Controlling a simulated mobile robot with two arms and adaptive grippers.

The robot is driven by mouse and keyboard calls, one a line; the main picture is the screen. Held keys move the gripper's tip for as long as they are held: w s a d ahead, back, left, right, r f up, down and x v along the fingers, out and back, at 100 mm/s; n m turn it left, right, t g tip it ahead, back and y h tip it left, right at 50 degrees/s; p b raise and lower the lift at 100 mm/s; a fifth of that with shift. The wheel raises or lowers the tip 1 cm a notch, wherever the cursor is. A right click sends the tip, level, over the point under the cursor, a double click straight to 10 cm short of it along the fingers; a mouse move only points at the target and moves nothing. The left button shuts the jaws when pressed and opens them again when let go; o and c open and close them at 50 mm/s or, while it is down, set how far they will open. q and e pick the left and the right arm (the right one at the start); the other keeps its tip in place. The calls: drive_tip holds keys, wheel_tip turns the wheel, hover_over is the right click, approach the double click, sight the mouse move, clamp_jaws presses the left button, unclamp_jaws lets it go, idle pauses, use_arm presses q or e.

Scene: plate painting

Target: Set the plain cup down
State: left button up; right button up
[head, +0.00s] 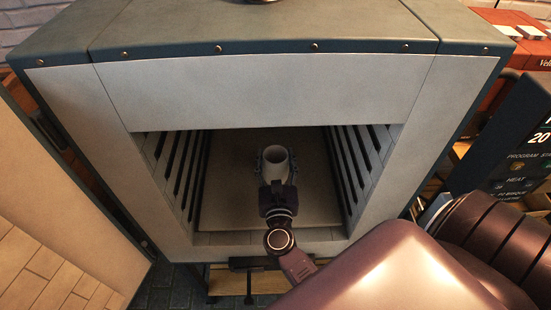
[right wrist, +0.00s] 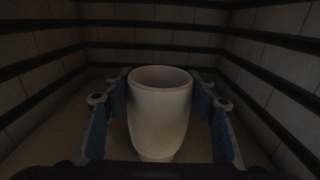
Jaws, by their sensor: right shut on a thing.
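The plain cup (head: 276,161) is pale and upright inside the open kiln, above or on its floor shelf (head: 230,205). My right gripper (head: 275,168) reaches in through the kiln opening and is shut on the cup, with one finger on each side. In the right wrist view the cup (right wrist: 160,110) stands between the two blue-padded fingers of the gripper (right wrist: 160,125). I cannot tell whether its base touches the shelf. My left gripper does not show.
The kiln's side walls (head: 178,170) carry dark grooved bars on both sides. The kiln door (head: 60,220) stands open at the left. A control panel (head: 520,140) is at the right. The shelf around the cup is clear.

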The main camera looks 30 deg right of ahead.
sight(276, 168)
drive_tip(key=shift+f, duration=0.15)
drive_tip(key=o, duration=1.5)
drive_tip(key=shift+s+r, duration=0.1)
drive_tip(key=shift+r, duration=0.1)
drive_tip(key=b+v, duration=0.1)
drive_tip(key=v, duration=0.5)
drive_tip(key=shift+s+a+f+b, duration=0.1)
drive_tip(key=shift+s+a+b, duration=0.1)
drive_tip(key=shift+s+b, duration=0.1)
drive_tip(key=shift+s+a, duration=0.15)
drive_tip(key=shift+s, duration=0.15)
